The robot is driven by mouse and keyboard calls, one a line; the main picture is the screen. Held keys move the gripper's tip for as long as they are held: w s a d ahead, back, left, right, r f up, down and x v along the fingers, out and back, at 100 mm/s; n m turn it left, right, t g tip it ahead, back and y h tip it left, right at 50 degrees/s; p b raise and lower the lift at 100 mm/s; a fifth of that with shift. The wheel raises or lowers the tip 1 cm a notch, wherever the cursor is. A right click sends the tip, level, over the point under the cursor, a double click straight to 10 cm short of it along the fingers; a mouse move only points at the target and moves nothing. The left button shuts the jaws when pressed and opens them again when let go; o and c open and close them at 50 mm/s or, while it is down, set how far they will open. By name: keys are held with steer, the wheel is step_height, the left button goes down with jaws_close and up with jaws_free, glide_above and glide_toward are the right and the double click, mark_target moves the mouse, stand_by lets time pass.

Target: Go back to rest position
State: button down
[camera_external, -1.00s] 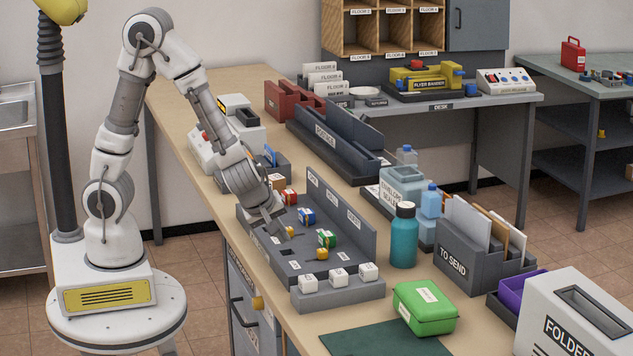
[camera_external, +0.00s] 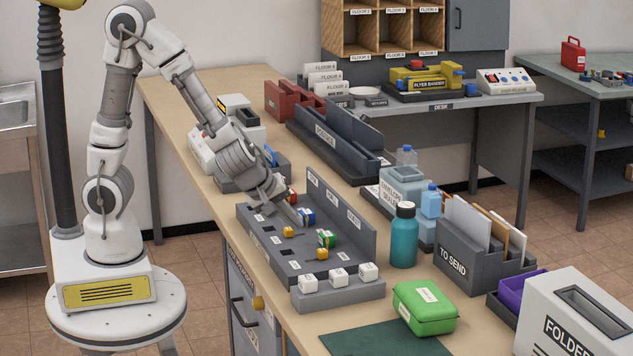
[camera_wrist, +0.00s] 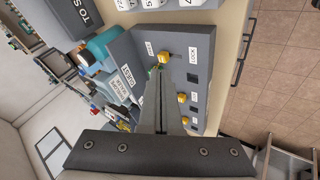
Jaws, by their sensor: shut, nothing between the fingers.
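My gripper (camera_external: 279,212) hangs at the end of my arm over the far part of the grey slotted tray in the external view. Its fingers are shut with nothing between them, and they also show closed together in the wrist view (camera_wrist: 159,75). I cannot tell whether the fingertips touch the tray.
A teal bottle (camera_external: 404,236) stands right of the tray, with a green box (camera_external: 425,307) near the front. The TO SEND holder (camera_external: 470,262) stands further right. Grey panels (camera_external: 350,222) rise behind the tray. The space above the table's left edge is open.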

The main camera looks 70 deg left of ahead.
steer(key=d+r+m+t+h, duration=0.1)
steer(key=d+r+m+h, duration=0.2)
steer(key=r, duration=0.4)
steer(key=d+r+m+t+h, duration=0.1)
steer(key=d+r+m+h, duration=0.1)
steer(key=r+m+h, duration=0.3)
steer(key=s+a+r+m+g+y, duration=0.1)
steer(key=s+a+m+y, duration=0.1)
steer(key=s+a, duration=0.4)
steer(key=s+a+r+m+g+y, duration=0.2)
steer(key=s+a+m, duration=0.3)
steer(key=s, duration=0.4)
steer(key=shift+s+a+r+g+y, duration=0.2)
steer(key=shift+s+a+g+y, duration=0.15)
steer(key=shift+a+y, duration=0.25)
step_height(320, 180, down, 24)
steer(key=b, duration=2.4)
